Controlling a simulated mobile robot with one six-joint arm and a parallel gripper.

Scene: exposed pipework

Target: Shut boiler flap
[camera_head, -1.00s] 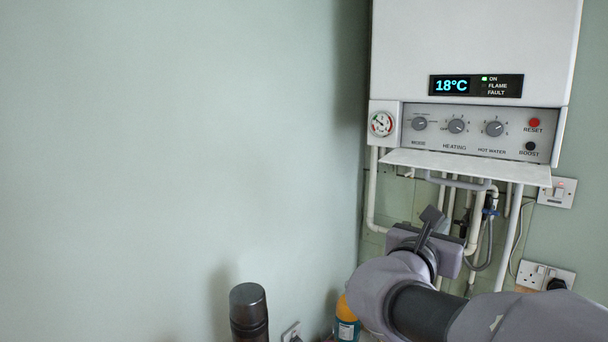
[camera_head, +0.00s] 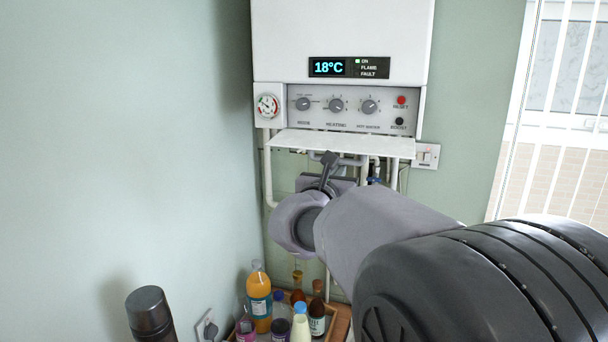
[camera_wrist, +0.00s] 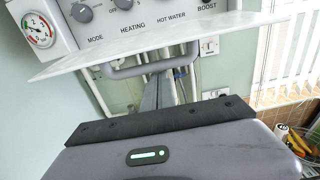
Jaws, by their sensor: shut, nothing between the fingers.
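The boiler (camera_head: 340,40) hangs on the wall. Its white flap (camera_head: 335,142) is open, sticking out roughly level below the control panel. In the wrist view the flap (camera_wrist: 190,43) crosses the upper part, with a grey U-shaped handle (camera_wrist: 125,72) on its underside. My gripper (camera_wrist: 165,90) is shut and empty; its grey fingers show beyond the palm, below and behind the flap's front edge, near the handle. Whether they touch the handle I cannot tell.
Pipes (camera_head: 267,170) run down below the boiler. A wall switch (camera_head: 426,155) is right of the flap. Several bottles (camera_head: 259,298) stand in a tray below, with a dark flask (camera_head: 149,314) to the left. A window with blinds (camera_head: 560,110) is at right.

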